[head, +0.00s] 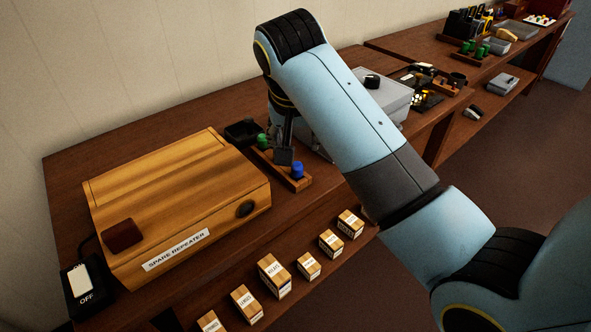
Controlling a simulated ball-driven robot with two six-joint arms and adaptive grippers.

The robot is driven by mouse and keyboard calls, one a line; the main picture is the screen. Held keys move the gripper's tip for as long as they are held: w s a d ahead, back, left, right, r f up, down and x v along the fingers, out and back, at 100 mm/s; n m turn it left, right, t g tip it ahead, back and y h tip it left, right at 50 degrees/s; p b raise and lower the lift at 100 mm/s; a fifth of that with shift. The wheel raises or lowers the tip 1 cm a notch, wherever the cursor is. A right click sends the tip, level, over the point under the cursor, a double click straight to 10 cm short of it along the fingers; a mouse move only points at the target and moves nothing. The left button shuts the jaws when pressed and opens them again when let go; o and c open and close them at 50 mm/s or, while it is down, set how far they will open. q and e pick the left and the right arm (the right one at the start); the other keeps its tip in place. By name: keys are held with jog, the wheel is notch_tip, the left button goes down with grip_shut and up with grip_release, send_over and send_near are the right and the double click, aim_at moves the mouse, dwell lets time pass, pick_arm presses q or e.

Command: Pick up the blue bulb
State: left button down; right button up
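The blue bulb (298,170) stands at the near right end of a small wooden tray (293,183). A green bulb (262,141) is at the tray's other end. My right gripper (284,156) hangs from the arm that comes in from the right. Its dark end is over the middle of the tray, just left of the blue bulb. A gap to the bulb is hard to judge. The fingers are small and dark, so I cannot tell whether they are open. My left gripper is not in view.
The wooden box labelled SPARE REPEATER (180,205) stands left of the tray, with an OFF switch (80,285) beside it. A black container (241,131) is behind the tray. Several small labelled boxes (275,275) line the lower front shelf. A grey case (385,95) stands behind my arm.

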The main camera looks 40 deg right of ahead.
aim_at(297, 164)
jog(key=x, duration=0.5)
jog(key=shift+d, duration=0.2)
jog(key=x, duration=0.5)
jog(key=shift+a+f, duration=0.15)
jog(key=shift+f, duration=0.15)
jog(key=shift+s, duration=0.1)
jog(key=c, duration=1)
jog(key=shift+r, duration=0.15)
